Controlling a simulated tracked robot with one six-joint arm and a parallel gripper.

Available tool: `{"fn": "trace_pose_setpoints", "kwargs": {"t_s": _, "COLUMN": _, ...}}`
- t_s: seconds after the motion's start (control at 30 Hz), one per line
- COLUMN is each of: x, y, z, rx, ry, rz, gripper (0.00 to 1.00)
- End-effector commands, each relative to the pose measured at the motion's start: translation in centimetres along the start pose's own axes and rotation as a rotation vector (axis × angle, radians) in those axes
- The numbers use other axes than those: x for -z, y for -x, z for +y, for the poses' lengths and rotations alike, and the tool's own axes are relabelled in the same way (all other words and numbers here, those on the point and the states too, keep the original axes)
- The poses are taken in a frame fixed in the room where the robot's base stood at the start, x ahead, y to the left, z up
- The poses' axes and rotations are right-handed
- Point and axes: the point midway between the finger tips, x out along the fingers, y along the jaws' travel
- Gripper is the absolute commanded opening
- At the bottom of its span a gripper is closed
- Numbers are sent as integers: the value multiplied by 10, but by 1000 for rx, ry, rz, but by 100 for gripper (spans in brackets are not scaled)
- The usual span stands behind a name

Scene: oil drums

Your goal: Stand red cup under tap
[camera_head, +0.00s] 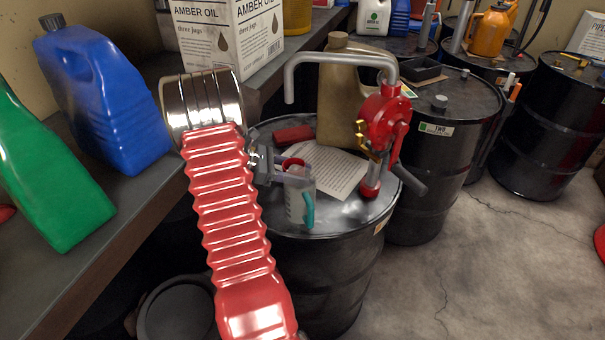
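A small red curved part (293,161), which looks like the rim or handle of the red cup, shows right at my gripper (284,172); most of that cup is hidden or too small to make out. My gripper is above the near drum's top, left of the pump. I cannot tell whether its fingers are closed on the red part. A translucent cup with a teal handle (308,207) stands just in front and below. The tap is a grey bent spout (340,59) on a red hand pump (383,125); its open end points down, above and behind my gripper.
The drum top (345,214) also holds a paper sheet (330,172), a red block (292,135) and a tan jug (340,95). A bench (140,215) with blue (100,95) and green (45,180) jugs lies left. More black drums (440,150) stand right.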

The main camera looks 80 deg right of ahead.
Motion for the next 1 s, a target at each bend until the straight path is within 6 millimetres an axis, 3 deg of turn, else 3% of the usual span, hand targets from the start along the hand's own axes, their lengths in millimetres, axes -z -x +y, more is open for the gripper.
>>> {"fn": "trace_pose_setpoints", "kwargs": {"t_s": 0.53, "x": 10, "y": -4, "z": 0, "rx": 0, "ry": 3, "rz": 2, "gripper": 24}}
{"fn": "trace_pose_setpoints", "kwargs": {"t_s": 0.57, "x": 10, "y": -4, "z": 0, "rx": 0, "ry": 3, "rz": 2, "gripper": 49}}
{"fn": "trace_pose_setpoints", "kwargs": {"t_s": 0.8, "x": 11, "y": -5, "z": 0, "rx": 1, "ry": 6, "rz": 5, "gripper": 66}}
{"fn": "trace_pose_setpoints", "kwargs": {"t_s": 1.0, "x": 7, "y": 7, "z": 1, "rx": -3, "ry": 5, "rz": 4, "gripper": 66}}
